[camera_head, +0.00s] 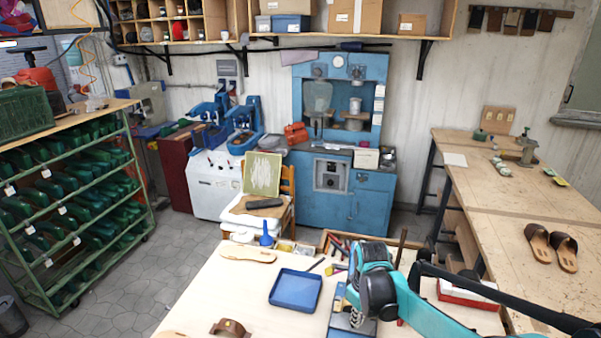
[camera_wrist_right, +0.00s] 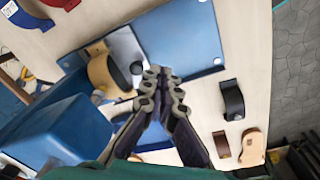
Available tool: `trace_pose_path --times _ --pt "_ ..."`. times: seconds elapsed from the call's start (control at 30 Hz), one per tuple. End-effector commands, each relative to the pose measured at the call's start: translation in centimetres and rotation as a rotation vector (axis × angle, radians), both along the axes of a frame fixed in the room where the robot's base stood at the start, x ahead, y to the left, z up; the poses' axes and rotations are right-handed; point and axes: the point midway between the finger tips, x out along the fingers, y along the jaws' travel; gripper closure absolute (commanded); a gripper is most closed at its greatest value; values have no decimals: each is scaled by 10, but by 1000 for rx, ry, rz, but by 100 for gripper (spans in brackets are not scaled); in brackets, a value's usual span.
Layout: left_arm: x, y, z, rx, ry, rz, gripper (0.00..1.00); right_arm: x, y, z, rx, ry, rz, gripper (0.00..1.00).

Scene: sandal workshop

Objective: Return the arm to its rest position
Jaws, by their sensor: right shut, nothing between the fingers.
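My right gripper (camera_head: 356,316) shows in the head view over the front of the light worktable (camera_head: 225,290), pointing down. The teal and black right arm reaches it from the right edge. In the right wrist view the gripper's two dark fingers (camera_wrist_right: 165,76) meet at their tips with nothing between them. They are above a blue plate (camera_wrist_right: 190,40), beside a tan curved piece (camera_wrist_right: 102,72) with a black knob. Whether the fingertips touch anything cannot be told. My left gripper is not in view.
A blue tray (camera_head: 296,290), a sole (camera_head: 248,255) and a brown strap (camera_head: 230,327) lie on the worktable. In the wrist view a black strap (camera_wrist_right: 232,100) lies right of the fingers and a blue box (camera_wrist_right: 62,128) stands left. A long bench (camera_head: 500,215) with sandals (camera_head: 540,242) is at right.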

Motion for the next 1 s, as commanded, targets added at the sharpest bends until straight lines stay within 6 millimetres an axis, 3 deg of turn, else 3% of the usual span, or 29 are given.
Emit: trace_pose_path --times 0.03,0.3,0.6,0.8,1.0 --pt "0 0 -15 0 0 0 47 -15 -1 1 4 -32 -39 100" --pt "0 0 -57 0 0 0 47 -85 -7 14 57 -224 -274 100" --pt "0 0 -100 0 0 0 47 -161 -11 -15 159 -422 -515 100" --pt "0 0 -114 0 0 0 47 -185 -13 -35 214 -498 -608 100" --pt "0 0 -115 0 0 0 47 -190 -13 -38 230 -516 -632 100"
